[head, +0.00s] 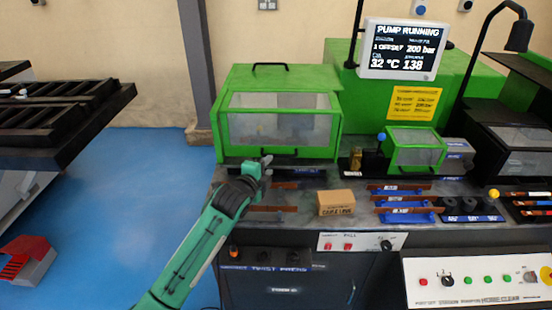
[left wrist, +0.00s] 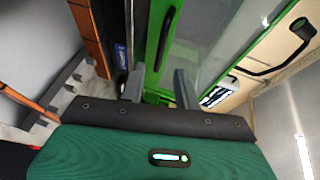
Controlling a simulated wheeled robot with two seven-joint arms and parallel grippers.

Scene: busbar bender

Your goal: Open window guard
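A large green guard box (head: 225,130) with clear window panels stands on the left of the bench, and its front looks closed. A black handle (head: 280,153) runs along its lower front edge; in the left wrist view the handle (left wrist: 166,38) lies on the green frame ahead of the fingers. My left gripper (head: 265,166) is in front of the guard, near the left end of this handle. In the left wrist view its two fingers (left wrist: 159,88) are apart with nothing between them. Contact with the handle cannot be told. My right gripper is not in view.
Another black handle (head: 270,66) sits on the guard's top. A smaller green guard (head: 416,168) stands to the right, beside a blue-knobbed lever (head: 381,137). A cardboard box (head: 336,203) and copper bars on blue holders (head: 405,217) lie on the bench front.

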